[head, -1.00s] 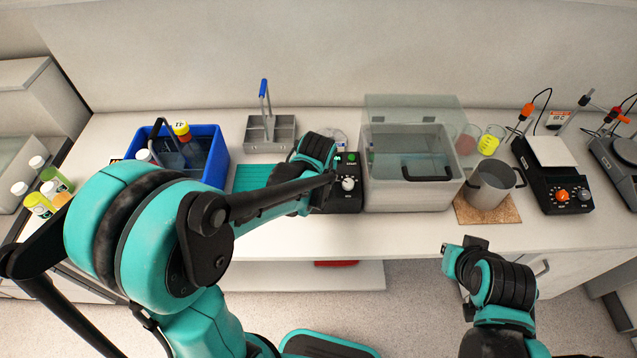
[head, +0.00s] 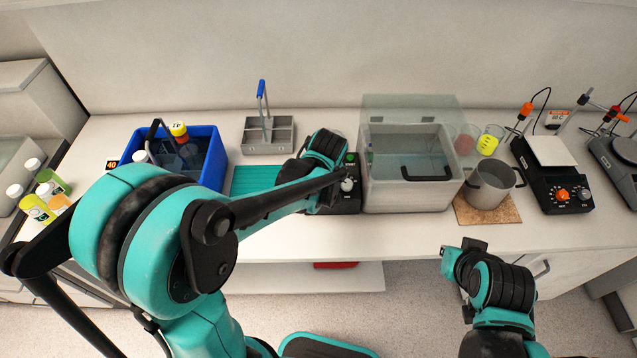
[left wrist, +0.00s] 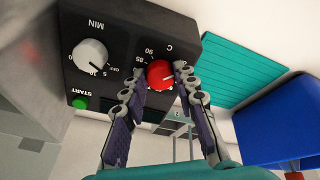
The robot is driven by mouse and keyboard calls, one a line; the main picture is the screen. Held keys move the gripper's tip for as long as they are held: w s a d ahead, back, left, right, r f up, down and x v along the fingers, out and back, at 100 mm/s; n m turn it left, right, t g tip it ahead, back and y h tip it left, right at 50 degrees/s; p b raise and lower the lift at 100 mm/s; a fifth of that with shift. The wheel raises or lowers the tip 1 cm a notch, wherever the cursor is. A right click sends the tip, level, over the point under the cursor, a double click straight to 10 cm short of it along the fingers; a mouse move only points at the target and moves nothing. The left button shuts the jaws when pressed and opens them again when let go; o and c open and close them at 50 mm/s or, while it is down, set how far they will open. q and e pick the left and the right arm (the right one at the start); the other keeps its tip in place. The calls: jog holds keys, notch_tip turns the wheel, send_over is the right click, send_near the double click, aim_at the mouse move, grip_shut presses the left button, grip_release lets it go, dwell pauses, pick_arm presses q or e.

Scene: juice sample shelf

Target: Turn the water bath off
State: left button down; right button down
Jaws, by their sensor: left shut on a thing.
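The water bath (head: 385,195) is a clear, lidded tank with a black handle, right of its black control box (head: 345,202). In the left wrist view the control box (left wrist: 122,58) has a white MIN knob (left wrist: 90,57), a green START button (left wrist: 80,102) and a red C knob (left wrist: 160,74). My left gripper (left wrist: 161,76) is shut on the red knob, one finger on each side. In the head view my arm hides that knob. My right gripper (head: 462,255) hangs in front of the bench, away from the bath; its fingers are unclear.
A blue tub (head: 213,165) and a grey divided carrier (head: 267,147) stand left of the box. A teal mat (head: 250,180) lies between. A metal pot (head: 488,187) on a cork mat (head: 512,216) and a hotplate (head: 560,180) stand to the right. The front bench edge is mostly clear.

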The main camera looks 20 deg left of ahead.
pick_arm(q)
jog(key=shift+n, duration=0.3)
jog(key=c, duration=1.2)
grip_release()
jog(key=shift+r, duration=0.15)
jog(key=v, duration=1.1)
jog(key=shift+s+d+r, duration=0.1)
jog(key=shift+r, duration=0.25)
